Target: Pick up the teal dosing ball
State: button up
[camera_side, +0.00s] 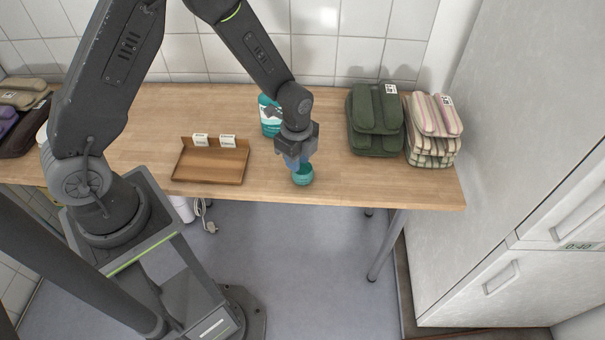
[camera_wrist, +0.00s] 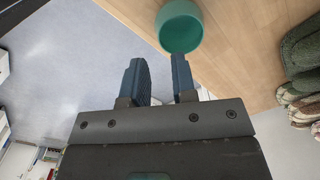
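The teal dosing ball (camera_side: 303,176) sits on the wooden table close to its front edge. In the wrist view the ball (camera_wrist: 180,28) shows as a round teal cup shape past the fingertips, in line with the right finger more than the left. My gripper (camera_side: 296,162) points down right at the ball and partly overlaps it in the side view. In the wrist view my gripper (camera_wrist: 158,62) is open, with a clear gap between its two blue fingers and nothing in it. I cannot tell whether a fingertip touches the ball.
A teal bottle (camera_side: 268,116) stands behind my gripper, partly hidden by the arm. A wooden tray (camera_side: 208,166) with two small white cards lies to the left. Folded green towels (camera_side: 375,122) and striped towels (camera_side: 436,128) are at the right. The table's front edge (camera_side: 385,200) is near.

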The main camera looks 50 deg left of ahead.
aim_at(298, 183)
notch_tip(298, 183, down, 6)
jog(key=shift+w+a+f, duration=0.15)
jog(key=shift+f, duration=0.05)
dwell(0.3)
grip_shut()
